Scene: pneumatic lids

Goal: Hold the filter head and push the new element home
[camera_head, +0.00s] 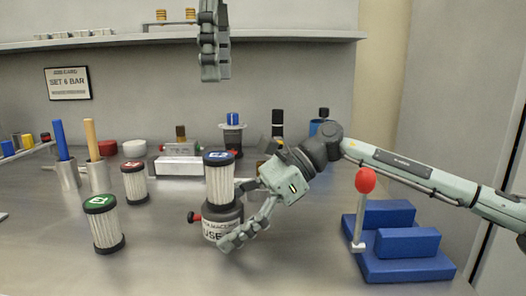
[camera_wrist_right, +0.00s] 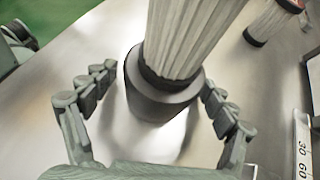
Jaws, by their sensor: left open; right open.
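A pleated white element with a blue cap (camera_head: 219,180) stands upright on the dark filter head (camera_head: 222,217), which has a white label and a red knob at its left. My right gripper (camera_head: 238,216) is open, with its fingers spread around the head. In the right wrist view, the element (camera_wrist_right: 185,40) rises from the dark round head (camera_wrist_right: 155,103) between the fingers of my right gripper (camera_wrist_right: 158,82). A gap shows at the left finger; the right finger is close, contact unclear. My left gripper (camera_head: 213,76) is open and empty, high above the bench behind the element.
A green-capped filter (camera_head: 104,225) and a red-capped filter (camera_head: 134,183) stand at the left. Behind them are metal cups (camera_head: 68,176) with blue and tan handles. A blue stepped block (camera_head: 405,245) and a red-tipped lever (camera_head: 362,205) stand at the right. The front bench is clear.

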